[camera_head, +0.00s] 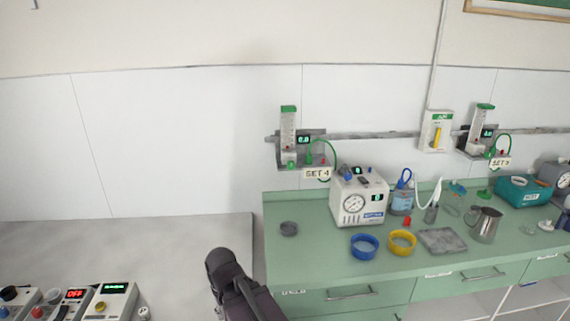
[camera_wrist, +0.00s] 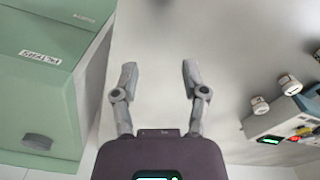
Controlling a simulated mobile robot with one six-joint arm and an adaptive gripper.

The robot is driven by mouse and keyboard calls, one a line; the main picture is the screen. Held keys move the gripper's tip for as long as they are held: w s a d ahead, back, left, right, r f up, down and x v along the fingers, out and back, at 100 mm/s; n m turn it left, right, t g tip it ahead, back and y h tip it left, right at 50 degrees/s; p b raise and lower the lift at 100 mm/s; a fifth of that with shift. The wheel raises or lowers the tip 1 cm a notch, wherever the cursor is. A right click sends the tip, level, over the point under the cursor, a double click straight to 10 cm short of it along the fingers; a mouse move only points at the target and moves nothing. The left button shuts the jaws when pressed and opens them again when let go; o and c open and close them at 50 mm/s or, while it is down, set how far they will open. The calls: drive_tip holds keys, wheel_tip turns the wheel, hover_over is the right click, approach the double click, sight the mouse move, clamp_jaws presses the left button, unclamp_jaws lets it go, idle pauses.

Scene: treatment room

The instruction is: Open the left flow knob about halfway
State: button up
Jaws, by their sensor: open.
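The left flowmeter (camera_head: 288,128) is a clear upright tube with a green cap, mounted on the wall rail. A small green knob (camera_head: 291,164) sits at its base, with a lit display (camera_head: 304,139) beside it and a "SET 4" label below. The knob's turn position is too small to read. A similar right flowmeter (camera_head: 481,128) hangs further along the rail. My gripper (camera_wrist: 160,66) is open and empty in the wrist view, over a plain pale surface. It is well away from the left flowmeter. In the head view only my dark arm shows, low in front.
A green counter (camera_head: 315,270) stands below the flowmeters, holding a white gauge device (camera_head: 360,197), a blue ring (camera_head: 364,245), a yellow ring (camera_head: 402,242) and a metal jug (camera_head: 486,225). Boxes with knobs (camera_head: 112,300) stand lower left. The wall left of the flowmeter is clear.

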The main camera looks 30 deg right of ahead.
drive_tip(key=shift+a, duration=0.2)
drive_tip(key=shift+o, duration=0.4)
drive_tip(key=w+d+r+n+y+p, duration=0.2)
drive_tip(key=w+d+r+n+p, duration=0.4)
drive_tip(key=w+d+r+p, duration=1.1)
drive_tip(key=w+d+r+n+p, duration=0.2)
drive_tip(key=w+d+r+p, duration=0.2)
drive_tip(key=d, duration=0.5)
drive_tip(key=w+d+r+n+t+y+p, duration=0.1)
drive_tip(key=w+d+r+n+p, duration=0.1)
drive_tip(key=w+d+r+p, duration=0.2)
drive_tip(key=w+d+r+n+t+y+p, duration=0.1)
drive_tip(key=w+d+r+n+p, duration=0.2)
drive_tip(key=d+r+p, duration=0.5)
drive_tip(key=w+d+r, duration=0.1)
drive_tip(key=d, duration=0.5)
drive_tip(key=shift+w+d+r, duration=0.2)
drive_tip(key=shift+d+r, duration=0.2)
drive_tip(key=shift+f, duration=0.15)
